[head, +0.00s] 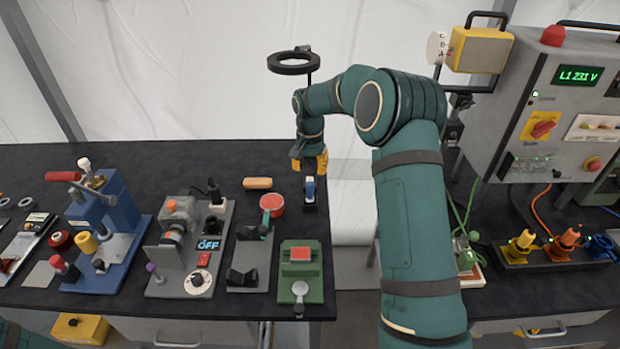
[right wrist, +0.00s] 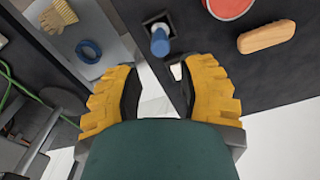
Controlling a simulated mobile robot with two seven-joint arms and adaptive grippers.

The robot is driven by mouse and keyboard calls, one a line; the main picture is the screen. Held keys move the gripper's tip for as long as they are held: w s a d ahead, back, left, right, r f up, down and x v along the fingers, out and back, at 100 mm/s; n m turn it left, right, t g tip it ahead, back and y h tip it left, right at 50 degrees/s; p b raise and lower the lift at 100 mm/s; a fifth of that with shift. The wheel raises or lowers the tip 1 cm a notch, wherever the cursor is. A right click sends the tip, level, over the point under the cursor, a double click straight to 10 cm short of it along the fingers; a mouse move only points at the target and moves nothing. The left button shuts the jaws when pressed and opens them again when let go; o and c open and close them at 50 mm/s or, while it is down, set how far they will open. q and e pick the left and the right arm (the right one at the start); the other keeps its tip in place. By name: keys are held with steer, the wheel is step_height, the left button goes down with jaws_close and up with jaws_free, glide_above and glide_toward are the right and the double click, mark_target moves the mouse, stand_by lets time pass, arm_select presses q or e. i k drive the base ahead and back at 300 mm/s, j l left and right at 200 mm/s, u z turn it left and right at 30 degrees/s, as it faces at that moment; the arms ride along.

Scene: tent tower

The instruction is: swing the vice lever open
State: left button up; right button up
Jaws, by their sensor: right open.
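The vice (head: 301,257) is a small green block on a green base at the front right of the left bench. A red piece sits at its top. Its lever (head: 299,291) ends in a grey knob and points toward the bench's front edge. My right gripper (head: 309,165) is well behind the vice, over the back right of the bench, beside a blue-topped piece in a black holder (head: 309,192). In the right wrist view its yellow fingers (right wrist: 160,92) are spread with nothing between them. The vice does not show there. My left gripper is out of view.
A grey stand (head: 246,270) and an OFF-switch unit (head: 187,255) are left of the vice. A gap separates the left bench from the right one.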

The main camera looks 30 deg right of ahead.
mark_target(300, 289)
steer(key=k, duration=1)
